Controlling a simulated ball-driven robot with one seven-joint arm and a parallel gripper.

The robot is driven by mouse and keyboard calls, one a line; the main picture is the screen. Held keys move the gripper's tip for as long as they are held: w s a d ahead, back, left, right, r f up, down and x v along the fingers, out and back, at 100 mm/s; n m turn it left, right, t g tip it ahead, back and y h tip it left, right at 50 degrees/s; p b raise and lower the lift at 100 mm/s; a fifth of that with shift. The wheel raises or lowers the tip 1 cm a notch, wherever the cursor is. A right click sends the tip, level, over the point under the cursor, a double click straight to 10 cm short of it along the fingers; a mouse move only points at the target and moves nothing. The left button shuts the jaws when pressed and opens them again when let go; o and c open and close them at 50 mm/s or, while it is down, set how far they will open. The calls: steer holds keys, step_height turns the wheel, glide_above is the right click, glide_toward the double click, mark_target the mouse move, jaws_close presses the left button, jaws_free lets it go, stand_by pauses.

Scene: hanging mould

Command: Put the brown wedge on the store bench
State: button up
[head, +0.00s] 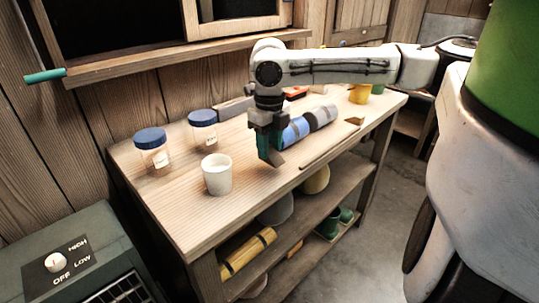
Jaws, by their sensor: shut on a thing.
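My gripper (269,152) points down over the middle of the wooden bench (190,228). It is shut on a small dark, angular piece (278,158) at its tips, partly hidden by the jaws. I cannot tell for sure what this piece is, or whether it touches the bench top. A small brown, wedge-like piece (354,121) lies on the bench near its right front edge, apart from my gripper. No label shows which bench is the store bench.
A white cup (217,175) and two blue-lidded jars (152,152) (203,131) stand left of my gripper. A blue cylinder (296,131) and a grey cylinder (321,117) lie close on its right. A yellow cup (360,93) stands far right. The bench's front left is clear.

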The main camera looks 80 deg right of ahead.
steer(key=shift+a+f, duration=0.1)
steer(key=shift+f, duration=1.2)
steer(key=shift+f, duration=0.1)
steer(key=o, duration=1)
step_height(320, 180, up, 12)
steer(key=shift+r+p, duration=0.1)
steer(key=shift+p, duration=0.7)
